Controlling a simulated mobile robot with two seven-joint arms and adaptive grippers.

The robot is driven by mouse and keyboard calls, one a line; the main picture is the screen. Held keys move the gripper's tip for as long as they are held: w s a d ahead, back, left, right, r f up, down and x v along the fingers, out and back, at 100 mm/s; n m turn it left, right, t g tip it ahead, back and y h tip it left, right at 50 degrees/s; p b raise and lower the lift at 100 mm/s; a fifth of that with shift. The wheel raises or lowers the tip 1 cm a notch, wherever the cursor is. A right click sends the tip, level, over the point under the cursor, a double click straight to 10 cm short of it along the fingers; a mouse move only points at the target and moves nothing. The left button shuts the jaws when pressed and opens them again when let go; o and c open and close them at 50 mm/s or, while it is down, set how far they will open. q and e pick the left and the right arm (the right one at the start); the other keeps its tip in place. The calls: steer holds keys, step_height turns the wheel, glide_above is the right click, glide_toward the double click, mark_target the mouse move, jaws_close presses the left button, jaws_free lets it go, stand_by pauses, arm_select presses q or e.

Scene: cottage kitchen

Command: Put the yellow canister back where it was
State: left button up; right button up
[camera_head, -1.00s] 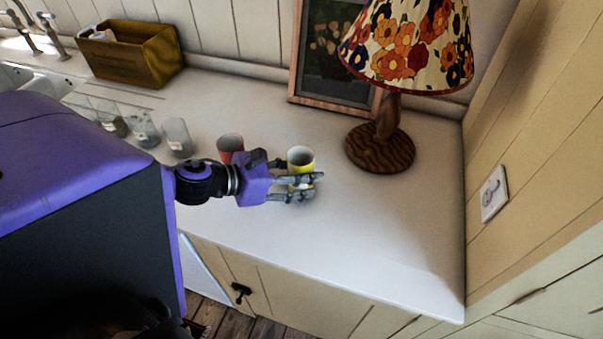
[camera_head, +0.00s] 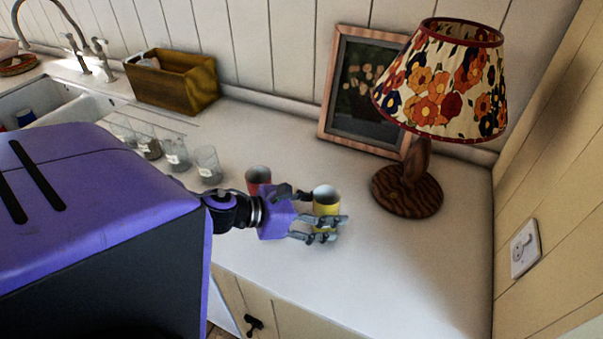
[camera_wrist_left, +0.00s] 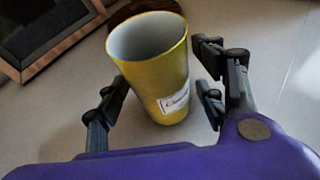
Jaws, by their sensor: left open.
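The yellow canister (camera_head: 327,200) stands upright on the white counter, open at the top. In the left wrist view the yellow canister (camera_wrist_left: 158,75) has a white label on its side and stands between the fingers, with a visible gap on at least the right side. My left gripper (camera_head: 318,218) is open around it, low over the counter; it also shows in the left wrist view (camera_wrist_left: 165,100). A red canister (camera_head: 257,178) stands just behind the gripper, to the left of the yellow one. My right gripper is not in view.
Several clear labelled jars (camera_head: 176,154) stand in a row at left. A wooden lamp with a flowered shade (camera_head: 440,85) and a leaning picture frame (camera_head: 340,130) stand behind. A wooden box (camera_head: 172,82) is near the sink. The counter (camera_head: 420,265) is bare at front right.

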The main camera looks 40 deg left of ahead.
arm_select(q)
steer(key=p+v, duration=0.1)
steer(key=v, duration=1)
steer(key=shift+p, duration=0.3)
steer(key=shift+s+a+r, duration=0.1)
steer(key=shift+s+r, duration=0.05)
steer(key=shift+s, duration=0.15)
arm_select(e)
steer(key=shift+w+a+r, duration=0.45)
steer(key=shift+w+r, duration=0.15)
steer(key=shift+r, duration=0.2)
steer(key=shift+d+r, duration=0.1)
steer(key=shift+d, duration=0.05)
